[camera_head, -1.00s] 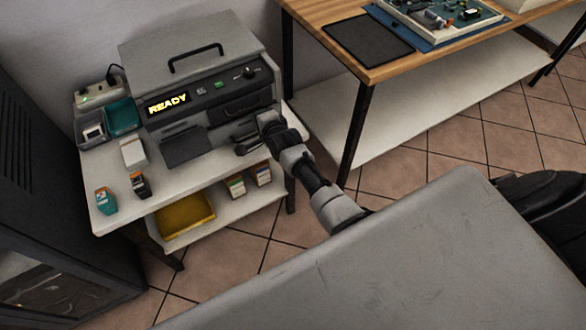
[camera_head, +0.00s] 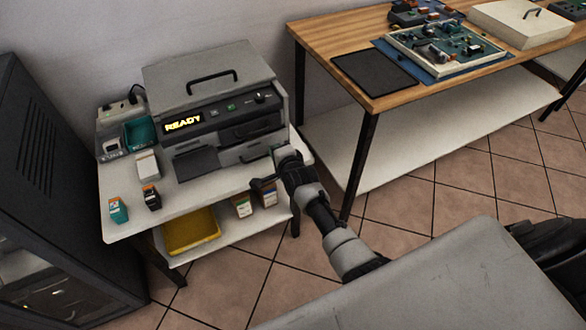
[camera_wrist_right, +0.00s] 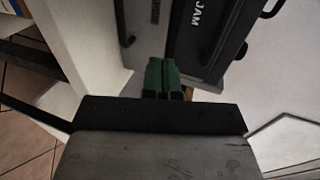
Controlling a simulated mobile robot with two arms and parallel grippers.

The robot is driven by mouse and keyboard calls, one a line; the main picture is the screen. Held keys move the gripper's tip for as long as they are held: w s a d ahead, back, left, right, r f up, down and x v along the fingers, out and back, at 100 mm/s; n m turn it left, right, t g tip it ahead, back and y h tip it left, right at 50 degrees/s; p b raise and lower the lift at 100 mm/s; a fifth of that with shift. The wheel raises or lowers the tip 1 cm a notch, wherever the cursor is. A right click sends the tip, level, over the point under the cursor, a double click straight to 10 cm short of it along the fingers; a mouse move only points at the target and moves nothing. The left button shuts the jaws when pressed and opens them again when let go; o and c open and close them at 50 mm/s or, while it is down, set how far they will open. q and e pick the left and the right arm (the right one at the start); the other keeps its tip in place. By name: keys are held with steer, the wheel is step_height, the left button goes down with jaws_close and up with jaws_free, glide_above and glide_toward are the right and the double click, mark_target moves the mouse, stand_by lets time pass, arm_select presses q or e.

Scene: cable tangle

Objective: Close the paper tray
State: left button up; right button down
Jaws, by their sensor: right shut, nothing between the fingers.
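The grey printer (camera_head: 208,80) stands on a white table, its display reading READY. Its paper tray (camera_head: 238,153) is the light grey drawer low on the front, under a dark panel with a handle. I cannot tell whether the tray front is fully flush. My right gripper (camera_head: 273,151) is at the right end of that front, partly hidden by its own wrist. In the right wrist view its green fingertips (camera_wrist_right: 168,78) are together and empty, close to the light grey front (camera_wrist_right: 133,28); contact is unclear. My left gripper is out of view.
A dark panel marked JAM (camera_wrist_right: 205,38) is beside the fingertips in the wrist view. A dark flap (camera_head: 195,164), small cartridges (camera_head: 151,197) and a teal bin (camera_head: 139,133) are around the printer. A yellow tray (camera_head: 190,231) lies below. A wooden bench (camera_head: 318,38) stands right.

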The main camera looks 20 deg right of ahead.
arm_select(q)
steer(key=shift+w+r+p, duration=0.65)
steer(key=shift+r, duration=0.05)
arm_select(e)
steer(key=v, duration=0.7)
steer(key=shift+s, duration=0.4)
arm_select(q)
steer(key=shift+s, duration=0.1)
arm_select(e)
steer(key=shift+a, duration=0.1)
